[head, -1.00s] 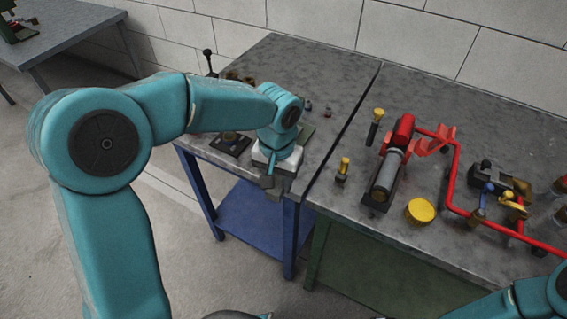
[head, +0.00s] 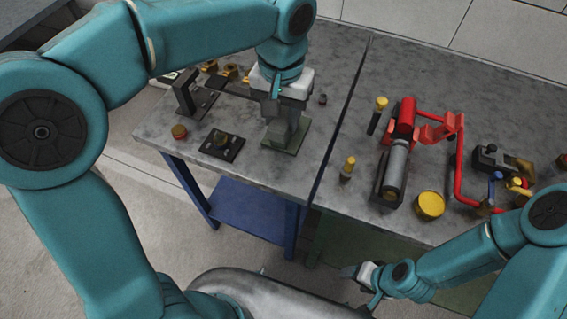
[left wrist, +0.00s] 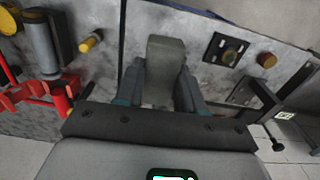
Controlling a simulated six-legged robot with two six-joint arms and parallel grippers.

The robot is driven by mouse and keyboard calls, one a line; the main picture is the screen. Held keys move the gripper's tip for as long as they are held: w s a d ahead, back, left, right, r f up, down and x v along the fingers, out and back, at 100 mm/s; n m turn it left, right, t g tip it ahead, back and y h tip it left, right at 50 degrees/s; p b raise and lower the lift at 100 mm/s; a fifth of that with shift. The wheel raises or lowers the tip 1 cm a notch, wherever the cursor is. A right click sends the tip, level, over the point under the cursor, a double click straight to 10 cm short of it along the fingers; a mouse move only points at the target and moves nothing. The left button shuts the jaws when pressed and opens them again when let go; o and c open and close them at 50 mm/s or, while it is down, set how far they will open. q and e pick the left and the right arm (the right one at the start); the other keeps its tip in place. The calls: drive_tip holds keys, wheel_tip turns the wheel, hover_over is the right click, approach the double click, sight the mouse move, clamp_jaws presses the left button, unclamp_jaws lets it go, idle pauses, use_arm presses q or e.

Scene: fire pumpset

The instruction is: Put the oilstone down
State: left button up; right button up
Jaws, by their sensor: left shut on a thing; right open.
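My left gripper (head: 283,108) is shut on the oilstone (left wrist: 165,62), a plain grey block that stands out between its two fingers in the left wrist view. The fingers partly hide the block in the head view. My right gripper (head: 360,273) is open and empty, low in front of the right table.
Left of the pad on the left table (head: 245,172) are a black plate with a round knob (head: 222,145), a red-topped round piece (head: 179,131) and a black bracket (head: 190,95). The right table holds red piping (head: 458,170) and a yellow cap (head: 430,204).

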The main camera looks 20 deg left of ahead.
use_arm(q)
drive_tip(key=shift+d+r, duration=0.25)
drive_tip(key=shift+r, duration=0.45)
drive_tip(key=shift+w+f, duration=0.1)
hover_over(287, 177)
wheel_tip(287, 177, down, 15)
drive_tip(key=shift+w, duration=0.1)
wheel_tip(287, 177, down, 5)
drive_tip(key=shift+w+r, duration=0.1)
drive_tip(key=shift+r, duration=0.1)
drive_tip(key=shift+r, duration=0.1)
